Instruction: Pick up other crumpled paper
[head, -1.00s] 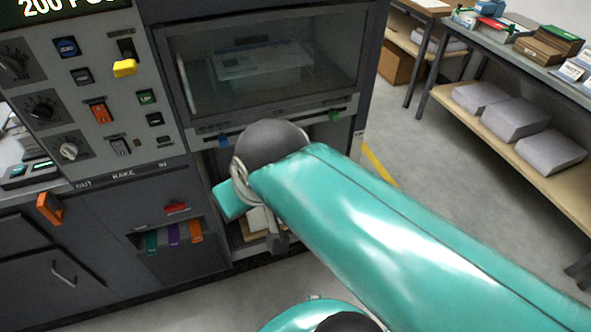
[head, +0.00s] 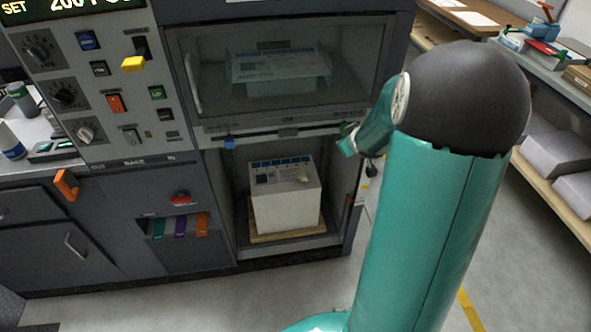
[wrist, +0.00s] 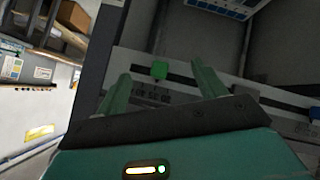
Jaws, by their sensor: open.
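A small pale lump (head: 302,179), possibly crumpled paper, lies on top of the white paper stack (head: 285,207) in the open lower bay of the machine. It is too small to tell for sure. In the wrist view my gripper (wrist: 160,70) has its two green fingers apart, with nothing visible between them. The fingers are in front of the machine's panel with the green knob (wrist: 159,70). In the head view my arm hides most of the gripper, which is right of the bay opening and apart from the stack. No crumpled paper can be made out in the wrist view.
A glass-fronted upper compartment (head: 222,88) sits above the bay, with a blue knob (head: 229,142) on the ledge between. The control panel (head: 98,95) is at the left. Shelving with paper stacks (head: 560,150) stands at the right. The floor in front is clear.

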